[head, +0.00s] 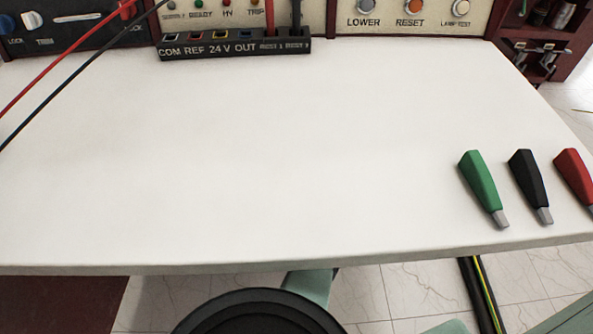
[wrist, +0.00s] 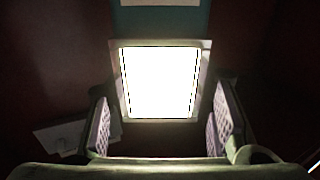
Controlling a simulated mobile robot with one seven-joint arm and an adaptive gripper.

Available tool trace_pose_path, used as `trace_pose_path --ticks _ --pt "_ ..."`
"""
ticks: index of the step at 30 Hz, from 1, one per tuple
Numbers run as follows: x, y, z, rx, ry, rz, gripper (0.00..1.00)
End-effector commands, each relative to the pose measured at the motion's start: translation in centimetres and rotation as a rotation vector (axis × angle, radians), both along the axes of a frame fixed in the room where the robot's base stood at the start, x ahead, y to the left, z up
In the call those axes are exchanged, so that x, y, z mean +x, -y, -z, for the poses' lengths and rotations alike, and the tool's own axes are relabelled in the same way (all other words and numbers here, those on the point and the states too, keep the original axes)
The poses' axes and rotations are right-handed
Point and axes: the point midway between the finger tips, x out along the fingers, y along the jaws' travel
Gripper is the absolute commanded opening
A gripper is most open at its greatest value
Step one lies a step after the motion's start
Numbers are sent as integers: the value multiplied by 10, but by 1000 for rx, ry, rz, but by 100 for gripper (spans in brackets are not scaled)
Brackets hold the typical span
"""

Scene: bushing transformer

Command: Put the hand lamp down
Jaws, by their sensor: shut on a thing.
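In the wrist view my gripper (wrist: 161,105) has its two ridged fingers well apart, one on each side of a glaring white rectangle in a grey frame. The rectangle looks like the lit face of the hand lamp (wrist: 159,82), held between the fingertips. Glare hides its detail, and I cannot make out the rest of its body. The head view shows neither my gripper nor the lamp. There, the white bench top (head: 250,160) is broad and mostly bare.
Green (head: 481,185), black (head: 530,184) and red (head: 575,178) clamps lie at the bench's right. A black socket strip (head: 235,48) stands at the back. Red and black leads (head: 75,65) hang across the left. A round black stool (head: 258,314) is in front. Dark red surfaces surround the gripper.

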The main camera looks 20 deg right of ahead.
Motion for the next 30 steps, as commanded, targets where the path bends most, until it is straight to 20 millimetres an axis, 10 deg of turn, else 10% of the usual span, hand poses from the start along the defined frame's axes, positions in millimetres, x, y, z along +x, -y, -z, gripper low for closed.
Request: trace_pose_path --ticks 14,15,30 --pt "1 1 12 -3 4 1 11" --pt "0 1 11 -2 3 1 48" --pt "0 1 11 -2 2 1 66"
